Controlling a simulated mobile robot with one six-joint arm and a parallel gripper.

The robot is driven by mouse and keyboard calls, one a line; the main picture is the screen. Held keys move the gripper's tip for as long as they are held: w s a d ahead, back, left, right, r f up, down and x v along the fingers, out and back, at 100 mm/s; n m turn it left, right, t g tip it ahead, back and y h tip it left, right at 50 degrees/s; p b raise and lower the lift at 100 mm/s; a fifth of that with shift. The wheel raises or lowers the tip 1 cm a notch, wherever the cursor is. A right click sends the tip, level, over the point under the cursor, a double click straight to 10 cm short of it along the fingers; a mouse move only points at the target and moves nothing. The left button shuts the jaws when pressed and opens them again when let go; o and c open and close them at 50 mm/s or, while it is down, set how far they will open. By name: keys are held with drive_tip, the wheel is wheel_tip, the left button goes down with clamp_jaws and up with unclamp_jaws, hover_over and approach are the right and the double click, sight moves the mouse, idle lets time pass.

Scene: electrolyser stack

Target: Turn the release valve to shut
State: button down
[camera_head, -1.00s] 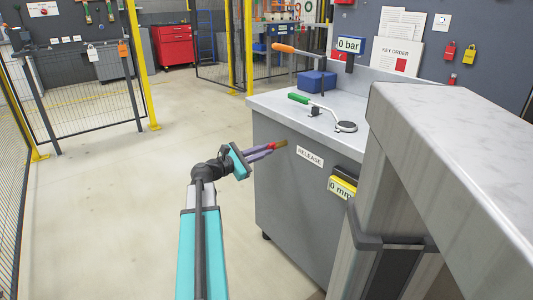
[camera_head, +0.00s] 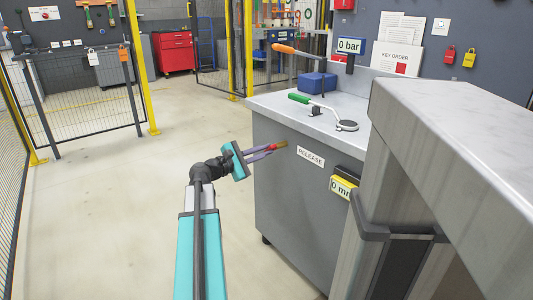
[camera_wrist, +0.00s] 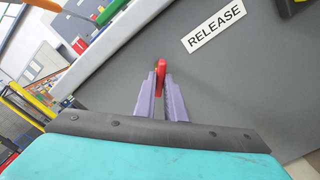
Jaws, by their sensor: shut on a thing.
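The release valve's handle (camera_wrist: 161,76) is red and sits between my fingertips in the wrist view. In the head view it shows as a small red and yellowish piece (camera_head: 281,146) on the grey cabinet's side, left of the RELEASE label (camera_head: 311,156). My gripper (camera_head: 272,149) reaches in from the left with its purple fingers closed on the handle. In the wrist view my gripper (camera_wrist: 161,88) points at the cabinet face, and the fingers hide the handle's lower part. The valve body behind the handle is hard to make out.
The grey cabinet (camera_head: 300,215) carries a green-handled lever (camera_head: 299,98), a blue box (camera_head: 318,81) and a 0 bar display (camera_head: 350,46) on top. A yellow 0 mm display (camera_head: 343,189) is on its side. A grey-topped bench (camera_head: 460,130) stands close at right. Floor at left is clear.

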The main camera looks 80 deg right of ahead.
drive_tip(key=shift+f+m+b, duration=0.1)
drive_tip(key=shift+m+b, duration=1.6)
drive_tip(key=shift+b, duration=0.05)
drive_tip(key=shift+m+b, duration=0.55)
drive_tip(key=shift+m, duration=0.05)
drive_tip(key=shift+m+b, duration=2.2)
drive_tip(key=shift+b, duration=0.2)
drive_tip(key=c, duration=1.7)
unclamp_jaws()
drive_tip(key=shift+p+v, duration=0.9)
drive_tip(key=shift+v, duration=2.6)
